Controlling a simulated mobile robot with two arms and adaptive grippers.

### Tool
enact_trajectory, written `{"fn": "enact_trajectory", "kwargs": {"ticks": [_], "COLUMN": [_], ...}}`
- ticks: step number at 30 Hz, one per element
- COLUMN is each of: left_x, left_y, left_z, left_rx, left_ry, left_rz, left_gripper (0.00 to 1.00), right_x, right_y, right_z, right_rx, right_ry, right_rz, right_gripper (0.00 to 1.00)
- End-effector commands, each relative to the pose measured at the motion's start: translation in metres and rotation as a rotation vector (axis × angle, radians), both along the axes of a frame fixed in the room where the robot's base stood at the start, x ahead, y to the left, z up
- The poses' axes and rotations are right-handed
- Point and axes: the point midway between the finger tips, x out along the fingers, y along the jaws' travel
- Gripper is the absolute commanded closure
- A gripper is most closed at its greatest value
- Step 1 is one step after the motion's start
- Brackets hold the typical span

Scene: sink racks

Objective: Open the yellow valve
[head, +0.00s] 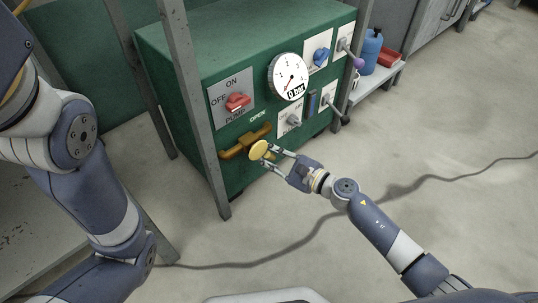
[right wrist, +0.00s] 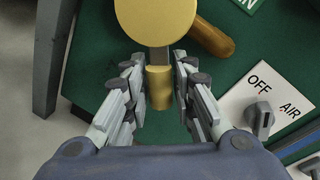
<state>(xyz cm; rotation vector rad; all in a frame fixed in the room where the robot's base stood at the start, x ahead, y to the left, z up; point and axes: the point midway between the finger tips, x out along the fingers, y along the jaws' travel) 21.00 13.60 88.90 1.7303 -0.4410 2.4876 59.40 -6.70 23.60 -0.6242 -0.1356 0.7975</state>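The yellow valve has a round yellow disc (head: 259,150) on an orange-yellow pipe body (head: 234,152), low on the front of a green panel, under a label reading OPEN. In the right wrist view the disc (right wrist: 155,18) is at the top, with a short brass-coloured piece (right wrist: 160,88) below it. My right gripper (head: 268,158) is at the valve, its fingers spread to either side. In the right wrist view its fingers (right wrist: 160,76) flank the brass-coloured piece with narrow gaps, so it looks open. My left arm shows at the left; its gripper is outside the view.
The green panel (head: 212,50) carries a red PUMP switch (head: 237,102), a gauge (head: 289,76) reading 0 bar, an AIR knob (head: 293,120) and a blue knob (head: 321,54). A grey frame post (head: 195,105) stands left of the valve. The floor to the right is clear except for a cable.

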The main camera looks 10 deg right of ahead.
Motion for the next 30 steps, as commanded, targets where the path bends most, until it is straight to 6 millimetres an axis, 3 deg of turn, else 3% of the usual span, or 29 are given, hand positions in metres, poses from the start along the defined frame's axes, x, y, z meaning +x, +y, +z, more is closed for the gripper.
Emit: {"fn": "enact_trajectory", "kwargs": {"ticks": [14,30], "left_x": [-0.001,-0.002], "left_y": [0.001,0.000], "left_z": [-0.001,0.000], "left_rx": [0.001,0.000], "left_ry": [0.000,-0.002], "left_rz": [0.001,0.000], "left_gripper": [0.35,0.35], "right_x": [-0.006,-0.075], "right_y": [-0.005,-0.074], "right_z": [0.000,0.011], "right_rx": [0.001,0.001], "right_ry": [0.001,0.004], "right_rz": [0.000,-0.001], "right_gripper": [0.60,0.60]}}
